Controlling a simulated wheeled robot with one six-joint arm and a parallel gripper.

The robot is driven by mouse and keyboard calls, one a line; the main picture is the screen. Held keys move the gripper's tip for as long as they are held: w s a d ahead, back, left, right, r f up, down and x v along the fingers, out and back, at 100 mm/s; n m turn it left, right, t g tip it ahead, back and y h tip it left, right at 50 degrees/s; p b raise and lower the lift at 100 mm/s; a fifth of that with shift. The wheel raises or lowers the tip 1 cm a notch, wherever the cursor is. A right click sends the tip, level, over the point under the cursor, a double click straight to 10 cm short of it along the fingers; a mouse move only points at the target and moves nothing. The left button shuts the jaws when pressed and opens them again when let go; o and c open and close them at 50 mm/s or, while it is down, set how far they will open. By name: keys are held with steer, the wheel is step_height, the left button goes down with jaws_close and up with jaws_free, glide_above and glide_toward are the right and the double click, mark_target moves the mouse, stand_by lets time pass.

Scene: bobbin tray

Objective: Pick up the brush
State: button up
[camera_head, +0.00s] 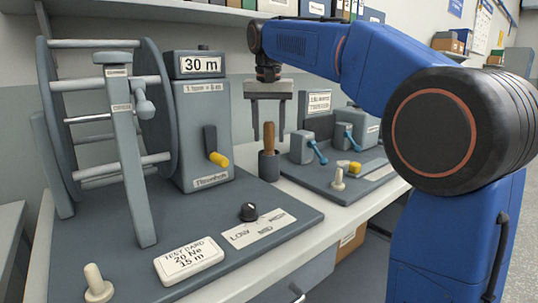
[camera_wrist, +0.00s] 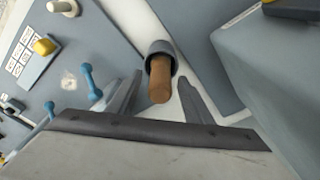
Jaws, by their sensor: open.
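The brush shows as a brown wooden handle (camera_head: 269,138) standing upright in a small dark grey cup (camera_head: 269,166). Its bristle end is hidden inside the cup. In the wrist view the handle (camera_wrist: 160,80) points toward the camera from the cup (camera_wrist: 160,48). My gripper (camera_head: 269,138) is open and points down, with one finger on each side of the handle's upper part. In the wrist view the fingers (camera_wrist: 160,90) show on either side of the handle, with gaps. No contact is visible.
A reel machine with a counter box (camera_head: 203,130) stands close on the left. A board (camera_head: 340,175) with blue-handled levers and a yellow knob lies on the right. The cup stands in the narrow strip of white bench between them. A shelf (camera_head: 200,12) runs along the back.

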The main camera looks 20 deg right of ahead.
steer(key=shift+w+f, duration=0.1)
steer(key=shift+f, duration=0.9)
steer(key=c, duration=1.1)
